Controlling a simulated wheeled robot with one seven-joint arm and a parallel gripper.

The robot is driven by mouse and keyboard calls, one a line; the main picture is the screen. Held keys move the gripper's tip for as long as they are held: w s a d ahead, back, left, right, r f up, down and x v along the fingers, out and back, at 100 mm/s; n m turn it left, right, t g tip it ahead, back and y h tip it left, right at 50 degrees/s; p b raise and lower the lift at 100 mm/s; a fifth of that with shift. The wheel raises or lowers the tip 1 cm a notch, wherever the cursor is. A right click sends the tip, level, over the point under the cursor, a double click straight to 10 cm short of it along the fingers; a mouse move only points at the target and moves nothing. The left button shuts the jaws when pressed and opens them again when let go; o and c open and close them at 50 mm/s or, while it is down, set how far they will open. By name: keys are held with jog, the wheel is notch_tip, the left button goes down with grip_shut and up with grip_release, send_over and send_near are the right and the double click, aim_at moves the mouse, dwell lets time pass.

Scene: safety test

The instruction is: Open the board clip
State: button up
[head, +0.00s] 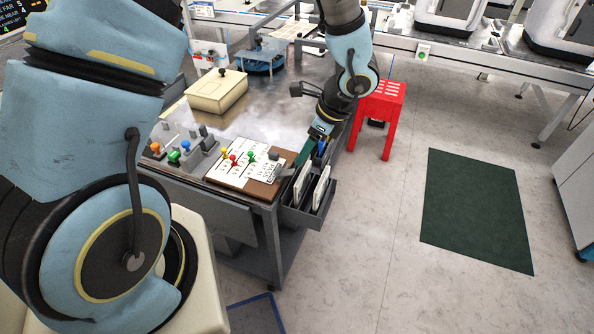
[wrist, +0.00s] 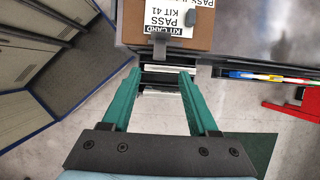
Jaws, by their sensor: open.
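The brown board (head: 226,181) lies on the near right corner of the metal table, with white cards on it. It also shows at the top of the wrist view (wrist: 131,22), under a card (wrist: 176,22) reading "KIT CARD PASS KIT 41". A small grey part that looks like the board clip (wrist: 158,46) sits at the board's edge; it also shows in the head view (head: 285,172). Whether it is open I cannot tell. My gripper (head: 299,163) is open beside the board's right edge. Its teal fingers (wrist: 161,73) point towards the clip, with nothing clearly held between them.
A dark side tray (head: 313,218) with upright white cards hangs off the table by my gripper. Red, yellow and green pegs (head: 234,158) stand on the board. A beige box (head: 215,92) is behind.

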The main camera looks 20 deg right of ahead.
aim_at(292, 171)
jog(key=p+x, duration=0.1)
jog(key=x, duration=0.8)
jog(key=shift+a+f, duration=0.1)
jog(key=shift+f, duration=0.1)
jog(key=shift+w, duration=0.1)
grip_shut()
